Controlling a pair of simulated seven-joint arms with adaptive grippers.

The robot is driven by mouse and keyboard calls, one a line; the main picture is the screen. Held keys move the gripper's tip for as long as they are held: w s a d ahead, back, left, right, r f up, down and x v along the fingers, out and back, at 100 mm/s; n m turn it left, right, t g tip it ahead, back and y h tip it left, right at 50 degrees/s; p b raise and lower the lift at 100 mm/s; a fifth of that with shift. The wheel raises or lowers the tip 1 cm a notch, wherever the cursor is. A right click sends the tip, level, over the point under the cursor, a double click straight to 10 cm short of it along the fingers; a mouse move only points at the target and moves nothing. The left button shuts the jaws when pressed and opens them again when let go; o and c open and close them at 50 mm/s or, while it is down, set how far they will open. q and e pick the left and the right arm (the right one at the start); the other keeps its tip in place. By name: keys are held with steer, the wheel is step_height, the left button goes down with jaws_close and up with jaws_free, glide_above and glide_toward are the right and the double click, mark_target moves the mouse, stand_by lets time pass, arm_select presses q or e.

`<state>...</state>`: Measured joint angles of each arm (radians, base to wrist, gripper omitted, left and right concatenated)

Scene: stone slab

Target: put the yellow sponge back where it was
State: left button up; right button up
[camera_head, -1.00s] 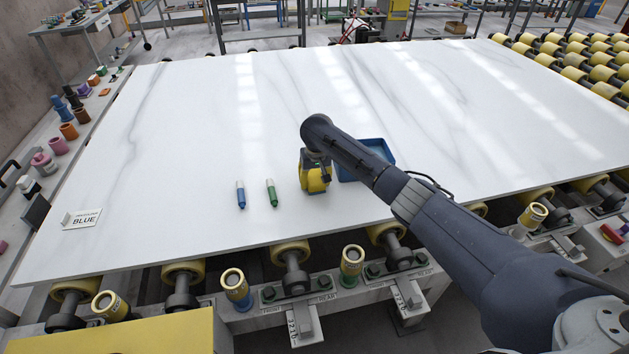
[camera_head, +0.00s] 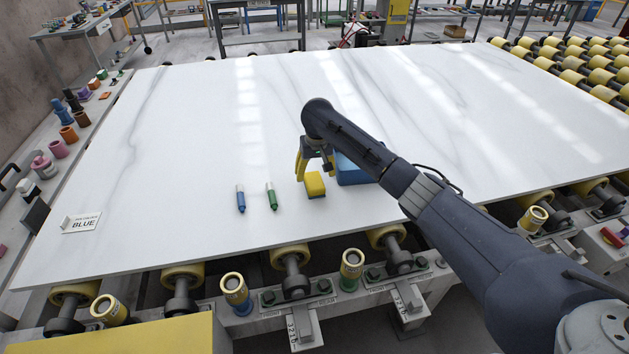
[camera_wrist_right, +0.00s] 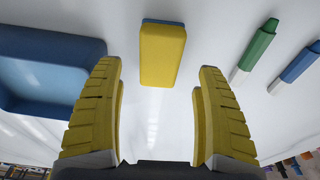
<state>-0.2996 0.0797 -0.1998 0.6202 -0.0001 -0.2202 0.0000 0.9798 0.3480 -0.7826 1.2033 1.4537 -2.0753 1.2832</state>
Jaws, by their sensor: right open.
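The yellow sponge (camera_head: 315,185) lies on the white stone slab (camera_head: 180,150), to the right of the green marker. In the right wrist view the sponge (camera_wrist_right: 163,54) shows a blue layer along its edge and lies beyond the fingertips, touching neither. My right gripper (camera_head: 312,166) is open and empty, just behind the sponge in the head view. Its two yellow fingers are spread wide in the right wrist view (camera_wrist_right: 157,75). My left gripper is not in view.
A blue tray (camera_head: 352,172) stands right of the sponge, partly hidden by my right arm. A blue marker (camera_head: 240,199) and a green marker (camera_head: 271,197) lie to the left. A small sign reading BLUE (camera_head: 81,222) is at the far left. Slab behind is clear.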

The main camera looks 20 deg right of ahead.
mark_target(316, 184)
steer(key=shift+s+r, duration=0.2)
steer(key=shift+r, duration=1.2)
steer(key=shift+s+r, duration=0.2)
steer(key=shift+r, duration=1.15)
